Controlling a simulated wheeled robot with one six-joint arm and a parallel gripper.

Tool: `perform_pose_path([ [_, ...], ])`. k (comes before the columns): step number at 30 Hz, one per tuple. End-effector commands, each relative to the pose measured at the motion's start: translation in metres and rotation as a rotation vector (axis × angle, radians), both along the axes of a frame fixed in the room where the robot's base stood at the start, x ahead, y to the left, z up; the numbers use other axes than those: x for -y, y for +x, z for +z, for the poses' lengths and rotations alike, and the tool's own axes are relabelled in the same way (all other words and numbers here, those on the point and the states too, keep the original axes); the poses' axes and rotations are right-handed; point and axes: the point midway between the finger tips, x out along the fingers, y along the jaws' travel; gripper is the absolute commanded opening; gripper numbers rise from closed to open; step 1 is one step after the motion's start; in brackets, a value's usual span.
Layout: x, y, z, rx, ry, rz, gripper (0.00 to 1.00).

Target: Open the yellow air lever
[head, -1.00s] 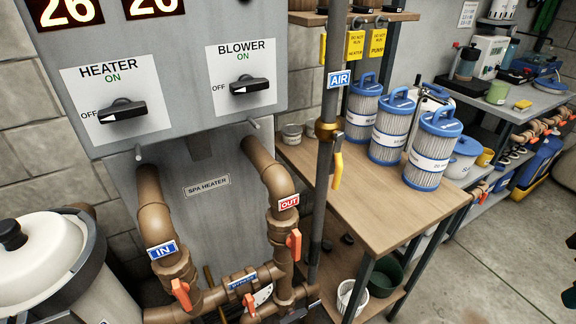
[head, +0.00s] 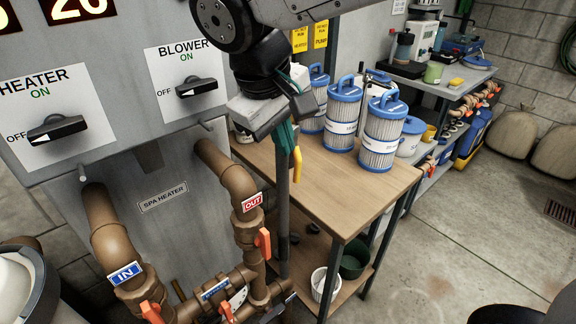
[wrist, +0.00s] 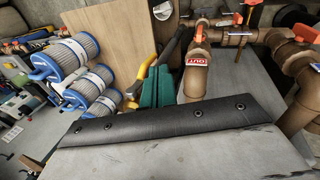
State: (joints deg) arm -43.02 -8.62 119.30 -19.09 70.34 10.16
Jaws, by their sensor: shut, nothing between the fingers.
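The yellow air lever (head: 297,167) hangs downward beside the upright grey air pipe (head: 283,215) in the head view. My gripper (head: 285,143) is at the pipe just left of the lever, with its teal fingers together and empty. The gripper and my arm hide the lever's upper end, its brass valve and the AIR label. In the wrist view the lever (wrist: 144,70) shows just left of the teal fingers (wrist: 156,88), and the dark pipe (wrist: 174,45) runs to their right. I cannot tell whether the fingers touch the lever.
A wooden bench (head: 330,181) with several blue-capped filter cartridges (head: 382,135) stands right of the pipe. The heater panel (head: 110,140) with its switches is on the left. Brown pipes with orange valves (head: 263,242) are below. The floor (head: 465,235) on the right is mostly clear.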

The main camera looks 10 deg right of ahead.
Motion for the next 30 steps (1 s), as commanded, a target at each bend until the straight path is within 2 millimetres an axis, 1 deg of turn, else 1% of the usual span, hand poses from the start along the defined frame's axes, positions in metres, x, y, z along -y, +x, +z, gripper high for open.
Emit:
perform_pose_path([
  [1, -0.017, 0.001, -0.002, 0.006, -0.013, 0.034, 0.0],
  [3, -0.03, 0.002, -0.002, 0.013, -0.022, 0.058, 0.0],
  [5, -0.036, 0.003, -0.004, 0.016, -0.027, 0.069, 0.0],
  [7, -0.038, 0.004, -0.007, 0.019, -0.03, 0.075, 0.0],
  [11, -0.033, 0.008, -0.023, 0.017, -0.032, 0.073, 0.0],
  [18, -0.02, 0.02, -0.071, 0.015, -0.032, 0.071, 0.0],
  [23, -0.013, 0.028, -0.101, 0.016, -0.032, 0.07, 0.0],
  [25, -0.003, 0.039, -0.099, 0.019, -0.027, 0.067, 0.0],
  [30, 0.009, 0.051, -0.1, 0.018, -0.028, 0.07, 0.0],
])
